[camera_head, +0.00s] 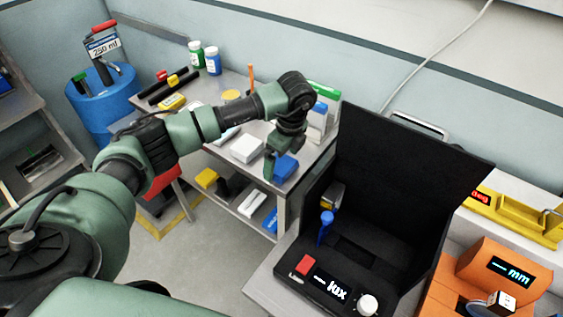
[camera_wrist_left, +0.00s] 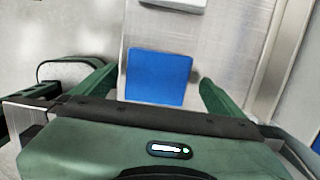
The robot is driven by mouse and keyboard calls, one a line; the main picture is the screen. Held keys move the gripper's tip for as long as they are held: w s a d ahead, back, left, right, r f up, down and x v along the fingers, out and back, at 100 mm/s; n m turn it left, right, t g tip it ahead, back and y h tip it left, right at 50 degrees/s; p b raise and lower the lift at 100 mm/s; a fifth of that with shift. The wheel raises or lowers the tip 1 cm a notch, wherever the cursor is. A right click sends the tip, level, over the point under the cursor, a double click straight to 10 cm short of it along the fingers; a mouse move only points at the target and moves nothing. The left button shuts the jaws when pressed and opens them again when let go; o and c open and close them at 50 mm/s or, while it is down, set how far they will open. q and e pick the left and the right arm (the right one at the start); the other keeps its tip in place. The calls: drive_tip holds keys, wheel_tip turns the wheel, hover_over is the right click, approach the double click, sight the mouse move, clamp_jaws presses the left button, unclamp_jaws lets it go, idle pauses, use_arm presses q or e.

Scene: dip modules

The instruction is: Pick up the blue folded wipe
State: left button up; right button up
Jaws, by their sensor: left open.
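The blue folded wipe (camera_head: 286,168) lies flat on the metal table, close to its front right edge, in the head view. In the left wrist view the blue wipe (camera_wrist_left: 158,78) shows as a square between the two fingers. My left gripper (camera_head: 271,168) is above the table at the wipe, with its fingers pointing down and partly covering the wipe's left side. In the left wrist view the left gripper (camera_wrist_left: 155,92) is open, with one green finger on each side of the wipe and nothing held. My right gripper is in neither view.
A white block (camera_head: 247,149) lies left of the wipe. A black lux box (camera_head: 385,190) with a tall raised lid stands close on the right. Bottles (camera_head: 213,60) and tools stand at the table's back. A lower shelf (camera_head: 240,207) holds more items.

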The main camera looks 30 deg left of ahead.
use_arm(q)
drive_tip(key=shift+f, duration=0.1)
drive_tip(key=c, duration=1.3)
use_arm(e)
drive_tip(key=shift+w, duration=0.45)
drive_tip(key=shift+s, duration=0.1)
use_arm(q)
drive_tip(key=shift+r, duration=0.6)
wheel_tip(320, 180, up, 10)
drive_tip(key=b, duration=0.4)
wheel_tip(320, 180, up, 9)
drive_tip(key=p, duration=0.1)
hover_over(282, 163)
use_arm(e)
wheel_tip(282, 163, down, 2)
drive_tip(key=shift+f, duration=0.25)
